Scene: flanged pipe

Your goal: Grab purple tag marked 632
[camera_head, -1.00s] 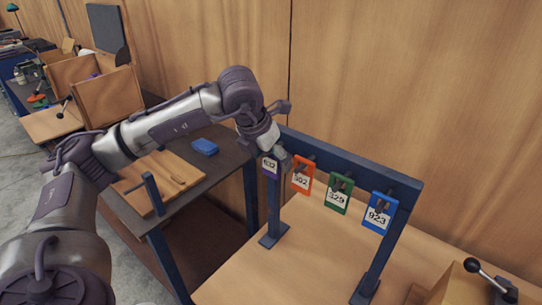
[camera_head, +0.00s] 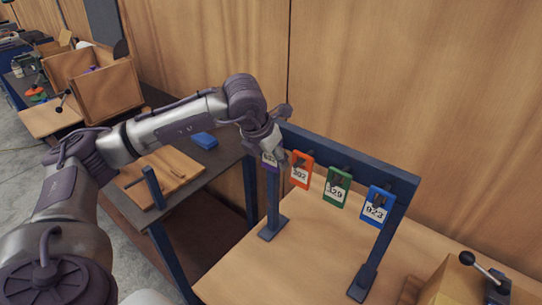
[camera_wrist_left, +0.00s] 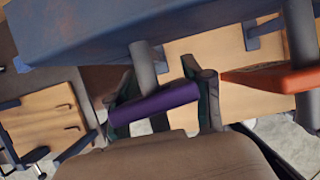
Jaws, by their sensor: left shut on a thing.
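The purple tag (camera_head: 270,161) hangs at the left end of the blue rack (camera_head: 345,157), partly hidden by my left gripper (camera_head: 276,158). In the left wrist view the purple tag (camera_wrist_left: 154,103) lies between the two fingers of my left gripper (camera_wrist_left: 160,100), close by a grey peg (camera_wrist_left: 143,66). My left gripper is shut on the tag. Its number is mostly covered now. My right gripper is not in view.
An orange tag (camera_head: 301,170) marked 302 or 502, a green tag (camera_head: 338,188) marked 329 and a blue tag (camera_head: 378,207) marked 923 hang to the right. A wooden box with a black-knobbed lever (camera_head: 468,259) stands at front right.

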